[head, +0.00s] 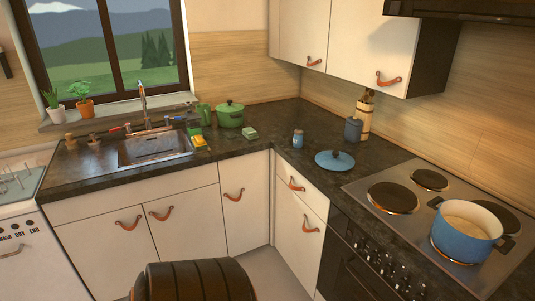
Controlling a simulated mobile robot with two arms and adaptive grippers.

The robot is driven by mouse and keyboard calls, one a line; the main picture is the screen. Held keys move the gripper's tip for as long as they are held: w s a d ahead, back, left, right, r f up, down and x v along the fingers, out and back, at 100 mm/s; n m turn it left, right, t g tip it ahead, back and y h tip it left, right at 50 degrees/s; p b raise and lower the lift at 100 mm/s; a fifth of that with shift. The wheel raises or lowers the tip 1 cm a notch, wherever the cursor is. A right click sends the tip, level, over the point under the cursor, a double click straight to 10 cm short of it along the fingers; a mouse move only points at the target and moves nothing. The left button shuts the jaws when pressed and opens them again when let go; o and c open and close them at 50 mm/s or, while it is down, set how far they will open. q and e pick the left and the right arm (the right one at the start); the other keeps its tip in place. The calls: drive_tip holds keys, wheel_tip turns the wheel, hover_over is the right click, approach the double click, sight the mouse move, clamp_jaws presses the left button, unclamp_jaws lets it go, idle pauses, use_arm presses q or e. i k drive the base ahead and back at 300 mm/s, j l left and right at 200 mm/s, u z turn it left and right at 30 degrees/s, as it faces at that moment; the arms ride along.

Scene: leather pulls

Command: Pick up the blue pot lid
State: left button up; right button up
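The blue pot lid (334,161) lies flat on the dark countertop (272,166), left of the stove, with its dark knob facing up. A blue pot (466,233) without a lid stands on the stove at the right, and its inside looks pale. No gripper shows in the head view.
A small blue-labelled jar (298,139) stands just behind and left of the lid. A blue canister (353,129) and a wooden utensil holder (364,118) stand behind it. The stove (412,208) borders it on the right. A green pot (230,115) sits near the sink (154,148).

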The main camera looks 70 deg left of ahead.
sight(338, 162)
drive_tip(key=u, duration=1.7)
